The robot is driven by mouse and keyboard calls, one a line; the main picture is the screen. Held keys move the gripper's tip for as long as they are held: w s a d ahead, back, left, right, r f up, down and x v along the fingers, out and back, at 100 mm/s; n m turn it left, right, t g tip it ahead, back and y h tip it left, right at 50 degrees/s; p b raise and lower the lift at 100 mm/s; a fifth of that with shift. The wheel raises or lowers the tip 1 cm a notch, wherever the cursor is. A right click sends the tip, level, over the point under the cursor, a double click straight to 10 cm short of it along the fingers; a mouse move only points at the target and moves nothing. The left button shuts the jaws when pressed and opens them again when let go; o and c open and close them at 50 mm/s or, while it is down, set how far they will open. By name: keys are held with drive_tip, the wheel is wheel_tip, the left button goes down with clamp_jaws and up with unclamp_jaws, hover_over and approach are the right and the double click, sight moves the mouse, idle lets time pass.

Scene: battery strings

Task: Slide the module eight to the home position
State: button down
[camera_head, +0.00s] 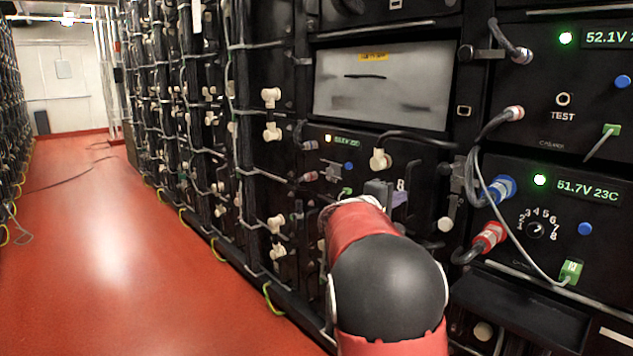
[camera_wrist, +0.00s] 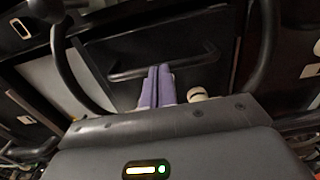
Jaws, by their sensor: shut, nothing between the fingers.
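Module eight (camera_head: 425,172) is a black-faced unit in the rack, with a small lit display, a green light and a white "8" partly hidden by my gripper. My gripper (camera_head: 398,197) is at the front of this module, low and near its middle, and my red and black arm hides the part below. In the wrist view my gripper (camera_wrist: 156,72) shows two purple fingers pressed together with nothing between them. Their tips are at or just before a dark bar handle (camera_wrist: 185,62) on a dark face. I cannot tell whether they touch it.
A pale panel (camera_head: 385,88) with a yellow label is above the module. A dark cable loops near a cream knob (camera_head: 380,160). At right, another module (camera_head: 590,240) has blue and red plugs and hanging cables. The red floor aisle (camera_head: 90,220) at left is mostly clear.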

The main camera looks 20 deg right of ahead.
drive_tip(key=b+v, duration=0.4)
drive_tip(key=v, duration=0.2)
idle(1.1)
drive_tip(key=s+a+f+m+g+y+p, duration=0.1)
drive_tip(key=s+a+f+y, duration=0.25)
drive_tip(key=s, duration=0.35)
drive_tip(key=s+a+f+m+g+y+p, duration=0.1)
drive_tip(key=s+a+f+m+y+p, duration=0.2)
drive_tip(key=s, duration=0.5)
drive_tip(key=s+a+f+y, duration=0.3)
drive_tip(key=s+a+y, duration=0.2)
drive_tip(key=s+a, duration=0.2)
drive_tip(key=s+a+f+t+y+p, duration=0.1)
drive_tip(key=s+a+f+y, duration=0.3)
drive_tip(key=s+a, duration=0.4)
drive_tip(key=a+y, duration=0.1)
drive_tip(key=a, duration=0.3)
drive_tip(key=shift+s+f, duration=0.15)
drive_tip(key=shift+f, duration=0.15)
drive_tip(key=c, duration=2.1)
unclamp_jaws()
drive_tip(key=shift+a+y, duration=0.1)
drive_tip(key=shift+y, duration=0.15)
drive_tip(key=shift+c, duration=0.2)
